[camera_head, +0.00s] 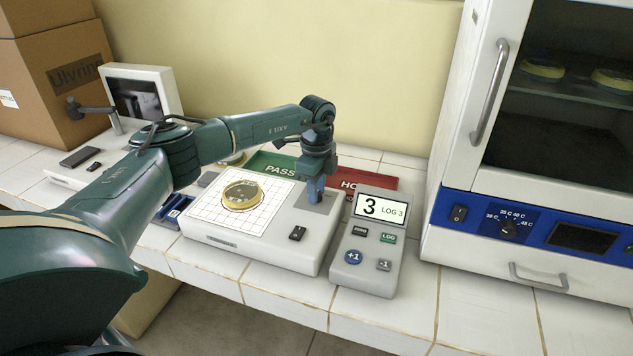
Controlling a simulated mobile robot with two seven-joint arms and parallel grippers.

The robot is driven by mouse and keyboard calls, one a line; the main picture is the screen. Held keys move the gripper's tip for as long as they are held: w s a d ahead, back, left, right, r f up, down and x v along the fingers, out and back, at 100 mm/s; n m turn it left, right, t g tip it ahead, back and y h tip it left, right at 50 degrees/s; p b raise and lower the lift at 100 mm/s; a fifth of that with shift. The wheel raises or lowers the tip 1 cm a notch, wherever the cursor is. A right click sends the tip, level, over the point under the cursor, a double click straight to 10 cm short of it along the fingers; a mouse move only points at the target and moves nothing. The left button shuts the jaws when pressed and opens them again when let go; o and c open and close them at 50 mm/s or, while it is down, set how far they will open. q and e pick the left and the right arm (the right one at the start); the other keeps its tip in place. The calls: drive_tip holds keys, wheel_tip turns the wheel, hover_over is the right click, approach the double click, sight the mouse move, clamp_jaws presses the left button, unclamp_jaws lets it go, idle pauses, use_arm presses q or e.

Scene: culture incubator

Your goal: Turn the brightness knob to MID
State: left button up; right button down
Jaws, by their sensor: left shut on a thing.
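The white light box (262,256) stands on the tiled bench, with a lit grid panel (205,208) and a dark rocker switch (297,233) on top. A grey plate (327,203) is at its right back corner. My left gripper (312,198) points down at this plate and is shut on the brightness knob there. The knob is hidden by the fingers, and its setting and the MID mark cannot be read. My right gripper is not in view.
A dish (242,195) lies on the grid. A counter (369,253) reading 3 and LOG 3 stands close on the right. Green PASS (271,163) and red (380,181) trays are behind. An incubator (545,225) is at right, cardboard boxes (62,80) at left.

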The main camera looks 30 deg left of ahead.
use_arm(q)
drive_tip(key=shift+r+n+p, duration=0.1)
drive_tip(key=shift+n+p, duration=0.2)
drive_tip(key=shift+n, duration=0.2)
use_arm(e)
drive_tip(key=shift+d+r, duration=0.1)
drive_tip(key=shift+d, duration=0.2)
use_arm(q)
drive_tip(key=shift+n, duration=0.3)
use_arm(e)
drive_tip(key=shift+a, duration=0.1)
use_arm(q)
drive_tip(key=o, duration=0.7)
drive_tip(key=shift+c, duration=0.2)
drive_tip(key=o, duration=0.3)
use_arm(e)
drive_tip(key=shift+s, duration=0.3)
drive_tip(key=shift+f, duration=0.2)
use_arm(q)
wheel_tip(320, 180, up, 13)
drive_tip(key=shift+r+b, duration=0.1)
drive_tip(key=shift+b, duration=0.65)
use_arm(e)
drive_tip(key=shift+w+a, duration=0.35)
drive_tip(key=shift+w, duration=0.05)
